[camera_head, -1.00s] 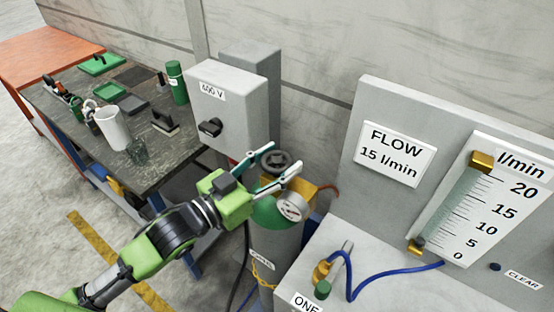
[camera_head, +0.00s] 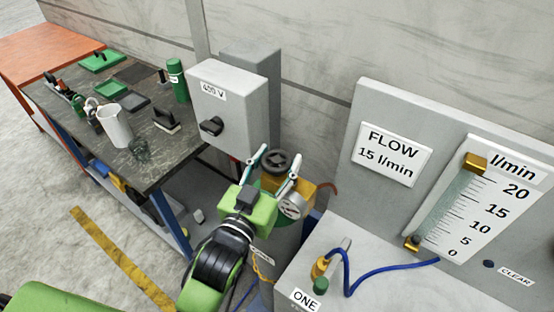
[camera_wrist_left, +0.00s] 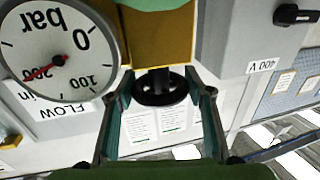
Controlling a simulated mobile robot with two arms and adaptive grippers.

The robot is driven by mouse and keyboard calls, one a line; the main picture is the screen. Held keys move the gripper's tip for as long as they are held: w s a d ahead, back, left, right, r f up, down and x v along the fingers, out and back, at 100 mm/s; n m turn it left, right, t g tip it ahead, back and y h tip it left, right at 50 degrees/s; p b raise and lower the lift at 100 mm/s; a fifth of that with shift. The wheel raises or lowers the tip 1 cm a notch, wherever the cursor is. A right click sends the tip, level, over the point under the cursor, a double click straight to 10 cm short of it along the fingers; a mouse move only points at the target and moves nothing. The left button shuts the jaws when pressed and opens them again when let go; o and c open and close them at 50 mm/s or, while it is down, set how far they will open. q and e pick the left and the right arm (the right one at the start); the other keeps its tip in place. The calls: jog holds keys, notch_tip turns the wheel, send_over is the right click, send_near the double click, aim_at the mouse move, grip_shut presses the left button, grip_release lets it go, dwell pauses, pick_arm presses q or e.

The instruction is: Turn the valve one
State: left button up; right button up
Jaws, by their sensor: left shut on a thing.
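A dark round handwheel (camera_head: 275,161) sits on the yellow valve block at the top of the gas cylinder. My left gripper (camera_head: 278,168) has its two fingers on either side of this handwheel and is shut on it. In the left wrist view the handwheel (camera_wrist_left: 160,90) shows between the fingers (camera_wrist_left: 160,105), below the yellow block (camera_wrist_left: 160,48). A round pressure gauge (camera_head: 293,206) marked bar is beside the block; its red needle shows in the left wrist view (camera_wrist_left: 55,45). A small green knob (camera_head: 321,286) stands behind a label reading ONE (camera_head: 305,299). My right gripper is not in view.
A panel with a flow scale (camera_head: 480,205) and a sign reading FLOW 15 l/min (camera_head: 391,154) is at the right. A blue hose (camera_head: 385,272) runs along it. A cluttered workbench (camera_head: 165,165) is at the left.

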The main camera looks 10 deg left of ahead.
pick_arm(q)
jog(key=shift+r+n+y, duration=0.1)
jog(key=shift+n+y, duration=0.2)
jog(key=shift+y, duration=0.2)
jog(key=o, duration=1.1)
jog(key=shift+o, duration=0.2)
jog(key=s+a, duration=0.1)
jog(key=s, duration=1.1)
jog(key=shift+a, duration=0.25)
